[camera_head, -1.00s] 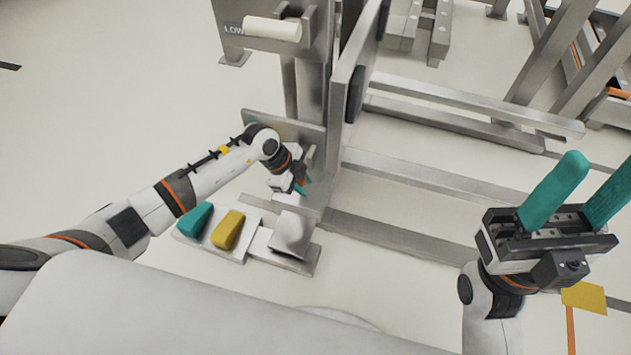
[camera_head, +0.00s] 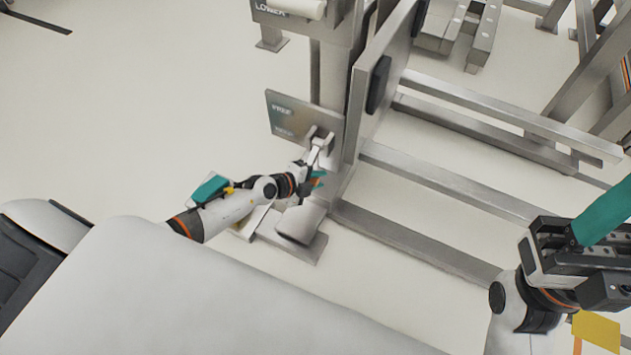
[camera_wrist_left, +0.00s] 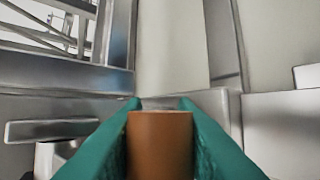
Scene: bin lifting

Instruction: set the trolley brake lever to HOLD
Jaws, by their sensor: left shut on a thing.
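The brake lever (camera_head: 317,150) is a metal arm hanging from a bracket at the lower right of a labelled metal plate (camera_head: 290,108) on the trolley post. The plate's two words are too blurred to read surely. My left gripper (camera_head: 318,180) is shut on the lever's orange-brown grip (camera_wrist_left: 160,140), which sits between both teal fingers in the left wrist view. The lever slopes down from its bracket to the gripper. My right gripper (camera_head: 605,215) is at the right edge, empty as far as it shows. One teal finger is visible; the other is cut off.
A metal pedal (camera_head: 301,222) on a base plate is just below my left gripper. A teal pad (camera_head: 210,188) is partly hidden by my left arm. Metal rails (camera_head: 450,182) run to the right of the post. A panel marked LOWER (camera_head: 272,11) is above.

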